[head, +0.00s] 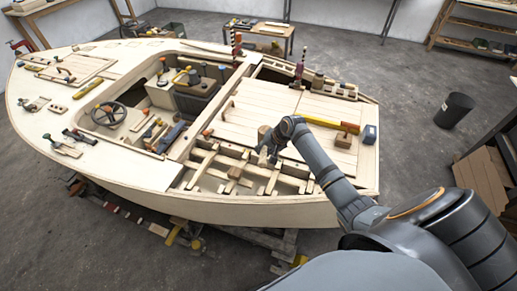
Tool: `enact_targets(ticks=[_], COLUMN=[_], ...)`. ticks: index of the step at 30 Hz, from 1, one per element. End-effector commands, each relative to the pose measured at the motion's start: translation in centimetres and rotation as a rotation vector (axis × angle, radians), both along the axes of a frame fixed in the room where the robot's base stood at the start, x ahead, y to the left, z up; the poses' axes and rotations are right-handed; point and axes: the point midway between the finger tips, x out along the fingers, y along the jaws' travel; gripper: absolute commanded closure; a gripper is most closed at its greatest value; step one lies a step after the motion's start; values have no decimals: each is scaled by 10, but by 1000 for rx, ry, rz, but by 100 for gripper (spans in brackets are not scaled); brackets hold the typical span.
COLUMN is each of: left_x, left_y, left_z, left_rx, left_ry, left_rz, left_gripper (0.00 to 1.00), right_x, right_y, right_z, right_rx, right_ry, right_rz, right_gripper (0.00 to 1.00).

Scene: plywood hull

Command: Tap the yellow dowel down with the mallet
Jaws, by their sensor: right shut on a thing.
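My right gripper (268,153) is over the open ribbed frame at the near side of the hull, fingers angled down and left. It is shut on what looks like the mallet, whose light wooden head (264,134) shows just beyond the fingers. The grip itself is small and partly hidden by my wrist. I cannot clearly make out a yellow dowel among the ribs; my gripper and forearm cover part of that area. My left gripper is not in view.
The plywood hull (120,176) fills the left and middle. Behind my wrist, a yellow bar with a red end (322,122) lies on the planked deck, near a blue-grey block (370,136). Striped posts (237,44) stand farther back.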

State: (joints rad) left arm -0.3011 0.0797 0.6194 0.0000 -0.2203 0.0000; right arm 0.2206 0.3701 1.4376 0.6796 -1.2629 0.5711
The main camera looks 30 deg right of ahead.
Motion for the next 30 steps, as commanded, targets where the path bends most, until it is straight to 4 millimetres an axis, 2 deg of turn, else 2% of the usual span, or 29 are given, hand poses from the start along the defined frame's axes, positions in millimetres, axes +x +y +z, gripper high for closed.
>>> enact_targets(ticks=[9, 13, 23, 30], left_x=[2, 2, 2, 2], left_y=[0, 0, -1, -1], left_z=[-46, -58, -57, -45], left_rx=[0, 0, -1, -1], left_ry=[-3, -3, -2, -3], left_rz=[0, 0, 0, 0], left_gripper=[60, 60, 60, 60], right_x=[1, 1, 1, 0], right_y=[0, 0, 1, 2], right_z=[-41, -51, -50, -46], right_rx=[0, -1, 0, 2], right_ry=[-3, -4, -3, -1], right_rz=[0, 1, 1, 0], right_gripper=[100, 100, 100, 100])
